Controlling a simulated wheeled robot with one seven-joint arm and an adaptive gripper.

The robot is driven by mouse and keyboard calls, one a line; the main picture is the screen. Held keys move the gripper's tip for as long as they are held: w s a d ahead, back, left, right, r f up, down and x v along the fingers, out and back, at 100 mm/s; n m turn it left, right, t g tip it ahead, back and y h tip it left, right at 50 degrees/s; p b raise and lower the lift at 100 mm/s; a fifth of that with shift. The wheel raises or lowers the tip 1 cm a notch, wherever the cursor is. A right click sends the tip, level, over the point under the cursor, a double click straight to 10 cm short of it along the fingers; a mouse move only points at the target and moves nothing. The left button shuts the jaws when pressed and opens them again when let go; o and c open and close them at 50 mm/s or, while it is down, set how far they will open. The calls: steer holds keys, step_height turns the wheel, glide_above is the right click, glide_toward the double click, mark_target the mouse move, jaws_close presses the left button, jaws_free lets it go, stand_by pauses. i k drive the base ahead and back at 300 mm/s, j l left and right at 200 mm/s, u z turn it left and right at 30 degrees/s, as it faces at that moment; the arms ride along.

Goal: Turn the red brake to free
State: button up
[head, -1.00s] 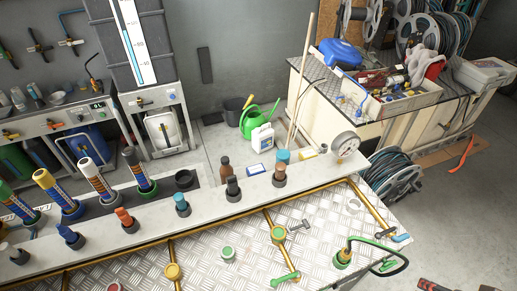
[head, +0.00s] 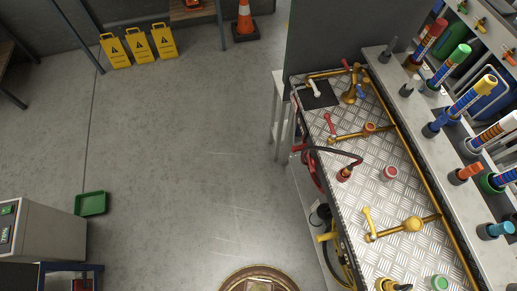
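A red lever (head: 329,124) stands on the bench's metal top, beside a brass valve with an orange-red cap (head: 369,128). A black hose with a red nozzle (head: 298,148) arches over the bench edge from a red base (head: 345,173). A red reel (head: 312,172) shows partly at the bench's left side, mostly hidden by the edge. I cannot make out which part is the red brake or how it is set. My gripper is not in view.
The diamond-plate bench (head: 384,205) runs down the right, with a yellow reel (head: 337,262) below its left edge. Yellow signs (head: 138,46) and an orange cone (head: 245,22) stand at the back. A green tray (head: 90,204) lies left. The middle floor is clear.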

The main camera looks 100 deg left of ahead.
mark_target(312, 163)
steer(key=u, duration=2.7)
